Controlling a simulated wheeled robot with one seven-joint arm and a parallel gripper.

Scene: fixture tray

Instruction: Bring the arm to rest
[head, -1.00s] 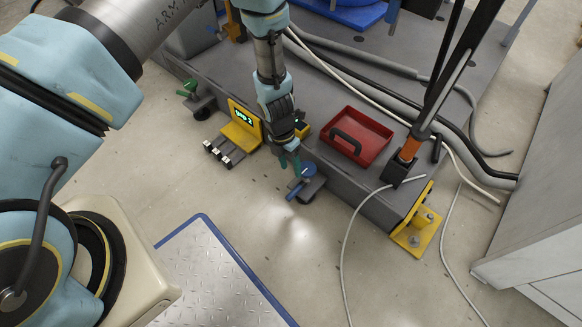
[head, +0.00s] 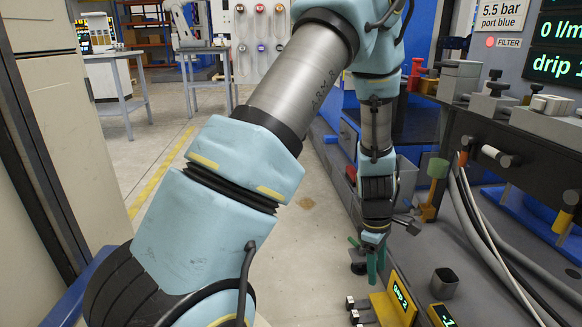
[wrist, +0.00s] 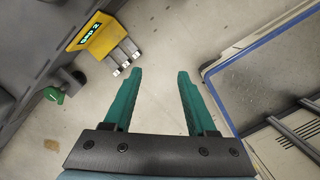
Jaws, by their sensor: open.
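My gripper (head: 371,262) hangs at the end of my arm, pointing down, beside the grey machine base in the head view. In the wrist view its two green fingers (wrist: 155,100) are apart with only bare floor between them. The jaws are open and empty. The yellow gauge block (head: 392,303) with a lit display stands at the lower right of the head view, below the gripper. It also shows in the wrist view (wrist: 93,40), up and left of the fingers and apart from them.
A metal tread plate with a blue edge (wrist: 255,72) lies right of the fingers in the wrist view. A machine panel with displays (head: 550,60) stands at the right of the head view. Workbenches (head: 112,88) stand far back left. Floor (head: 310,215) left of the gripper is clear.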

